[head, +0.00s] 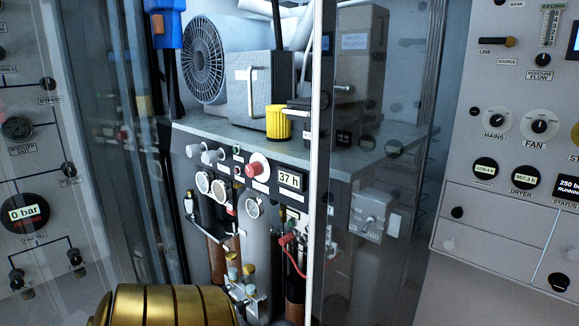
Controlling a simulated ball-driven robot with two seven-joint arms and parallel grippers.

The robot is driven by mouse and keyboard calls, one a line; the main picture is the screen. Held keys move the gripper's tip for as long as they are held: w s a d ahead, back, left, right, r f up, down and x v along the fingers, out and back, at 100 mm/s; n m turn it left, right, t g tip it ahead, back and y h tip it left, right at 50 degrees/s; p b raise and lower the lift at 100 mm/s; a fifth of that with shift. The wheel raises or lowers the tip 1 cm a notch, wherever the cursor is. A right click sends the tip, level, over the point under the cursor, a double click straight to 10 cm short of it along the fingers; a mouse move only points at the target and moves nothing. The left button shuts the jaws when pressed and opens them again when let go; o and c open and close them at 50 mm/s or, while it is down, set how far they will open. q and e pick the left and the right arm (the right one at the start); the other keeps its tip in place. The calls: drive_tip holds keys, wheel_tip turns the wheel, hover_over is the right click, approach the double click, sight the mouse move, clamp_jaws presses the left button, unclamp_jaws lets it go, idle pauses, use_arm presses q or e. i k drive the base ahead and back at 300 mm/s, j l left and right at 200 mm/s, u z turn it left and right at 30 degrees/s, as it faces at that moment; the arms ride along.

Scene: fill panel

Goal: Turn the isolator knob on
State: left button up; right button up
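A grey box with a rotary handle (371,214) is mounted low behind the glass, right of the cabinet's pale upright edge. It may be the isolator, but its label is too small to read and I cannot tell its setting. On the right panel, a black-centred white knob marked MAINS (497,123) sits beside a similar knob marked FAN (539,125). No knob in view is legibly labelled isolator. Neither of my grippers shows in the head view.
A glass-sided cabinet (318,130) stands in the middle, holding a fan unit (204,60), a yellow ribbed cap (278,122), a red knob (258,169) and a 37 h display (289,179). A left panel has a 0 bar gauge (25,214).

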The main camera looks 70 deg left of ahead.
sight(253, 169)
drive_tip(key=i+u, duration=0.2)
drive_tip(key=u, duration=0.15)
drive_tip(key=i+u, duration=0.15)
drive_tip(key=u, duration=0.2)
drive_tip(key=i+l+u, duration=0.1)
drive_tip(key=u, duration=0.25)
drive_tip(key=i+l, duration=0.05)
